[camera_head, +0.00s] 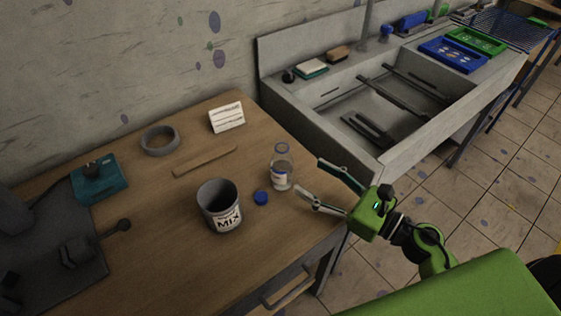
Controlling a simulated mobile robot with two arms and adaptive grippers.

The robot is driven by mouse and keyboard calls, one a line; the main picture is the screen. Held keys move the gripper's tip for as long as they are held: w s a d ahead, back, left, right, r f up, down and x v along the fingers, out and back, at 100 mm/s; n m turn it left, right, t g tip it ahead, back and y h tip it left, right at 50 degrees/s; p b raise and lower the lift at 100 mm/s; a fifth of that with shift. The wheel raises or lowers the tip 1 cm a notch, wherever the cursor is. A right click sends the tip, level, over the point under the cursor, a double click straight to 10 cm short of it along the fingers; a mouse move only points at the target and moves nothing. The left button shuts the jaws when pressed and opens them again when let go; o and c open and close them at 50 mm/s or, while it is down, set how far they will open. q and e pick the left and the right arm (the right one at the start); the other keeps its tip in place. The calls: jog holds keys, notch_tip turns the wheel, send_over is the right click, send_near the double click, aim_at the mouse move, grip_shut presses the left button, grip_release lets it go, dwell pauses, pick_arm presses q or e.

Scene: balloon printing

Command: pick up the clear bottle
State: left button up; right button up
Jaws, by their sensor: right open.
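The clear bottle (281,168) stands upright on the wooden table near its right edge, with a pale label around its lower part and no cap on its neck. A blue cap (261,197) lies on the table just left of the bottle. My right gripper (309,176) is open and green-bodied, coming in from the right. Its two fingers point left toward the bottle, with the tips just right of it. I cannot tell whether a fingertip touches it. My left gripper is not in view.
A dark cup marked MIX (220,206) stands left of the cap.

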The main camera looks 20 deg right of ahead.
aim_at(291, 170)
jog(key=x, duration=0.4)
jog(key=shift+p, duration=0.4)
jog(key=shift+w+a, duration=0.25)
jog(key=x, duration=0.1)
jog(key=p+x, duration=0.1)
jog(key=x, duration=0.1)
jog(key=f+p+x, duration=0.1)
jog(key=shift+w+a, duration=0.15)
jog(key=shift+a, duration=0.35)
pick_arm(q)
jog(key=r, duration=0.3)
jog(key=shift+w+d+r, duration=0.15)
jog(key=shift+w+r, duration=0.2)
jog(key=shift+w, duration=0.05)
pick_arm(e)
jog(key=shift+d, duration=0.1)
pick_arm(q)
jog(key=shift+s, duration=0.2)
pick_arm(e)
jog(key=c, duration=1.3)
